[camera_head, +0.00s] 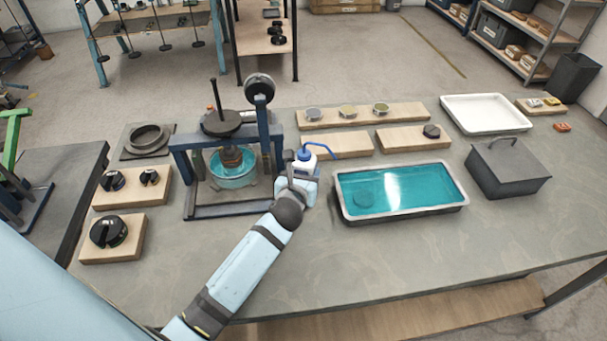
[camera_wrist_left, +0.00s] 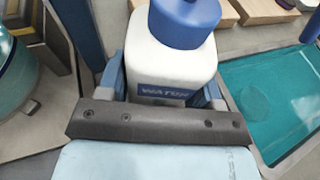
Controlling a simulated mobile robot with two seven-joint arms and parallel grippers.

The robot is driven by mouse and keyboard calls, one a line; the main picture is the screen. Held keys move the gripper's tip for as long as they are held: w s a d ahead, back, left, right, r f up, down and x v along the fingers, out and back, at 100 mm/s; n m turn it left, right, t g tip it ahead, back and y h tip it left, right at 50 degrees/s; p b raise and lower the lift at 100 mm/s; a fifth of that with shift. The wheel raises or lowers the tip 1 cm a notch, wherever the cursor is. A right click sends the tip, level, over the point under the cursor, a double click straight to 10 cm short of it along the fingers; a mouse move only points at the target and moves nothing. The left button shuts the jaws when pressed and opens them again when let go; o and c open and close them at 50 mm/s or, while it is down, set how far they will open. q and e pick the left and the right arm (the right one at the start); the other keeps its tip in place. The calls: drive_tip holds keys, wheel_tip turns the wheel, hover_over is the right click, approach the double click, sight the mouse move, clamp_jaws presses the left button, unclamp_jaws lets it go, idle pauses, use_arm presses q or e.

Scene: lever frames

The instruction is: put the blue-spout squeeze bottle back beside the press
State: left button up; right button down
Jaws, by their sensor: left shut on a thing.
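The squeeze bottle (camera_head: 304,164) is white with a blue cap and a bent blue spout. It stands upright just right of the press (camera_head: 228,150), a dark blue frame with a round teal pan in it. My left gripper (camera_head: 297,183) is shut on the bottle from the front. In the left wrist view the bottle (camera_wrist_left: 172,62) shows a blue label between the two blue fingers of the gripper (camera_wrist_left: 170,90). The bottle's base is hidden, so I cannot tell whether it touches the table. My right gripper is not in view.
A tray of teal liquid (camera_head: 400,190) lies close right of the bottle. Wooden boards (camera_head: 345,146) lie behind it. A dark lidded box (camera_head: 507,166) and a white tray (camera_head: 486,114) are farther right. The table (camera_head: 350,265) is bare in front.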

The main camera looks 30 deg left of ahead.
use_arm(q)
drive_tip(key=shift+f, duration=0.1)
drive_tip(key=o, duration=0.7)
drive_tip(key=shift+o, duration=0.2)
drive_tip(key=shift+r, duration=0.2)
drive_tip(key=v, duration=1.2)
drive_tip(key=shift+f, duration=0.1)
